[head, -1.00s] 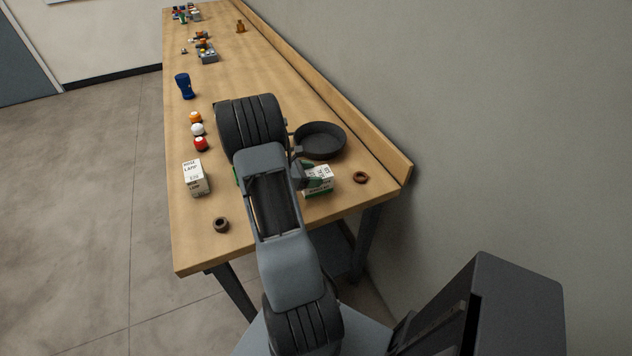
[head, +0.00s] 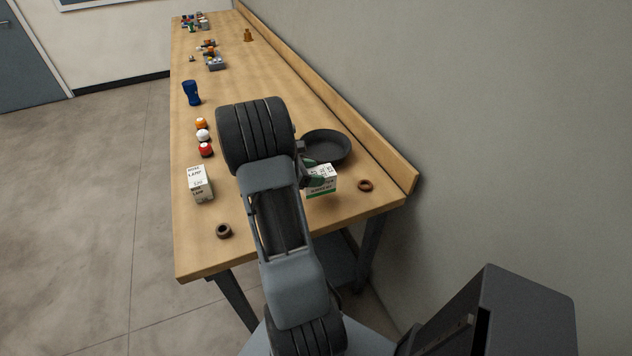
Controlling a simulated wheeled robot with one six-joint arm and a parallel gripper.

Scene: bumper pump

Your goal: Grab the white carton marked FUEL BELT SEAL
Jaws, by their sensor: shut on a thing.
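A white carton with a green band along its lower edge (head: 322,186) is at the near right part of the bench, in front of the dark pan. Its print is too small to read for sure. My gripper (head: 314,178) is shut on this carton, with a green-padded finger at its left top side. My arm hides the rest of the gripper and the carton's left part. The carton seems to be slightly above the bench top.
A second white carton, marked LAMP (head: 200,184), stands on the left. The dark round pan (head: 327,147) lies just behind the held carton. A reddish ring (head: 365,186) lies right of it, a dark ring (head: 224,231) near the front edge. A wall runs along the right.

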